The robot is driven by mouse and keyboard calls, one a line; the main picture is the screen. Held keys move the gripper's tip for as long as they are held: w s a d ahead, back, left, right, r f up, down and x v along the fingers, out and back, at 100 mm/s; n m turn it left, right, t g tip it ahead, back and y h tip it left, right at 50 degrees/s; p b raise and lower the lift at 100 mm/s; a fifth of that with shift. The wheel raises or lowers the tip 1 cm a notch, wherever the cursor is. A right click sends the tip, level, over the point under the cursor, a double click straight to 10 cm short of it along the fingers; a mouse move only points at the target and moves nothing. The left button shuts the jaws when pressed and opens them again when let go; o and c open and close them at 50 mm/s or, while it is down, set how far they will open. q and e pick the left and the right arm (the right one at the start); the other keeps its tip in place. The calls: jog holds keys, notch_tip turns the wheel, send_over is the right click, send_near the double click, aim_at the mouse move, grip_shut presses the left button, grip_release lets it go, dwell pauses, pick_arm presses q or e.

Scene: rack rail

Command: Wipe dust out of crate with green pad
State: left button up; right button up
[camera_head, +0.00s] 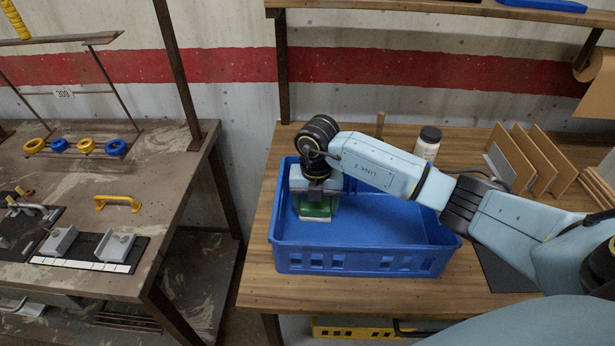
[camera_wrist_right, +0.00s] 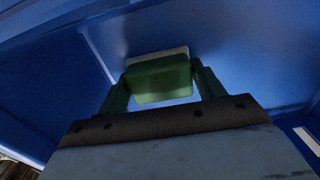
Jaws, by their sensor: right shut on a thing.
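The blue crate (camera_head: 360,262) stands on the wooden table, open at the top. My right gripper (camera_head: 315,212) reaches down into its left part. The green pad (camera_wrist_right: 160,80) is between the two green fingers of my right gripper (camera_wrist_right: 160,88) in the right wrist view, with a pale layer along its far edge. The gripper is shut on the pad, close to the crate's blue floor; I cannot tell whether the pad touches it. No dust can be made out on the visible floor. My left gripper is not in view.
A white bottle with a dark cap (camera_head: 428,143) stands behind the crate. Brown upright panels (camera_head: 530,155) stand at the right of the table. A shelf (camera_head: 440,10) hangs above. A second workbench (camera_head: 165,170) with small parts is at the left, across a gap.

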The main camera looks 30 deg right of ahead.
jog(key=shift+w+a, duration=0.4)
jog(key=shift+a, duration=0.25)
notch_tip(320, 180, up, 3)
jog(key=shift+d+f+p, duration=0.1)
jog(key=shift+f+p, duration=0.05)
jog(key=shift+p, duration=0.85)
jog(key=shift+r+p, duration=0.6)
jog(key=shift+r, duration=0.2)
pick_arm(q)
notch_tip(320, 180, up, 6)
jog(key=p, duration=0.3)
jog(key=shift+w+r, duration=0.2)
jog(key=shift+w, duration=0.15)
pick_arm(e)
jog(key=shift+r, duration=1.85)
